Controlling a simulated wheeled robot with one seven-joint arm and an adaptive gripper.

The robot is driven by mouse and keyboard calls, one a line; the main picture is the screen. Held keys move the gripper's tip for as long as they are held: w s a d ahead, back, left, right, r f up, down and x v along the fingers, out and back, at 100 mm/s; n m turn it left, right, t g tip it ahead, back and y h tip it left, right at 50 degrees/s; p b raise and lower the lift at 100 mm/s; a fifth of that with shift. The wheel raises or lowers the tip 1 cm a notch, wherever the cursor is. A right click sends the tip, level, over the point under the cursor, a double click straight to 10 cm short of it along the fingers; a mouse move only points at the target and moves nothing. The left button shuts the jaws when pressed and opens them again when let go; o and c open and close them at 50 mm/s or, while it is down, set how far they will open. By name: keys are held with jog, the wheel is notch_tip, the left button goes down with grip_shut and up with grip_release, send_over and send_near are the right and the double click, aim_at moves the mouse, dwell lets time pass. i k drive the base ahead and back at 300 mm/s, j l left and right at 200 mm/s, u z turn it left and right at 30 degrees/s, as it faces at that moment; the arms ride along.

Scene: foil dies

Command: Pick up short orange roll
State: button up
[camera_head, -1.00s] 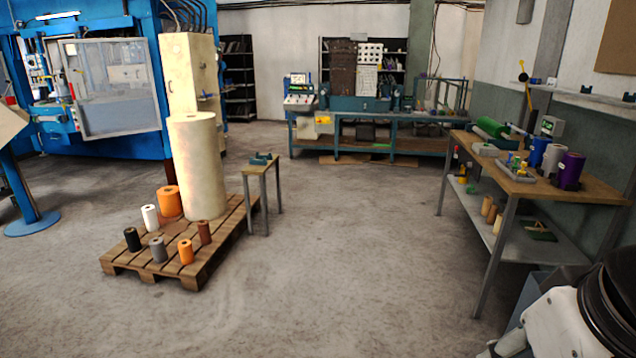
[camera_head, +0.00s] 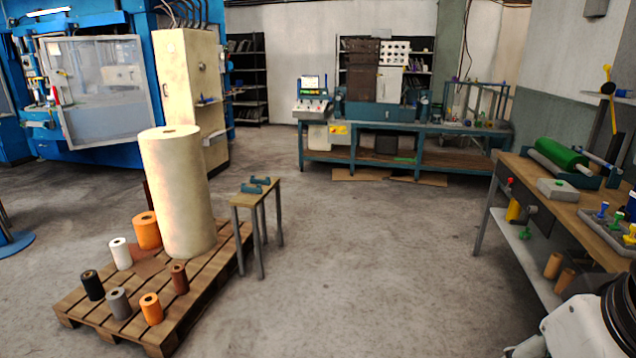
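Two orange rolls stand upright on the wooden pallet (camera_head: 188,325) at the left. The short, small orange roll (camera_head: 151,309) is at the pallet's front edge, between the grey roll (camera_head: 118,303) and the brown roll (camera_head: 180,279). The other orange roll (camera_head: 147,231) is wider and stands farther back, beside the tall cream roll (camera_head: 178,195). Part of my white and black arm shows at the lower right, far from the pallet. My gripper is out of view.
A black roll (camera_head: 92,286) and a white roll (camera_head: 121,254) also stand on the pallet. A small table (camera_head: 257,192) stands close to its right side. A workbench (camera_head: 570,210) is at the right. The middle floor is clear.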

aim_at(151, 307)
jog(key=i+j+u, duration=0.1)
jog(key=i+u, duration=0.8)
jog(key=i+l+u, duration=0.2)
jog(key=i+u, duration=0.25)
jog(key=i+l+u, duration=1.2)
jog(key=u, duration=0.15)
jog(key=i+l+u, duration=0.25)
jog(key=l+u, duration=0.2)
jog(key=l, duration=0.2)
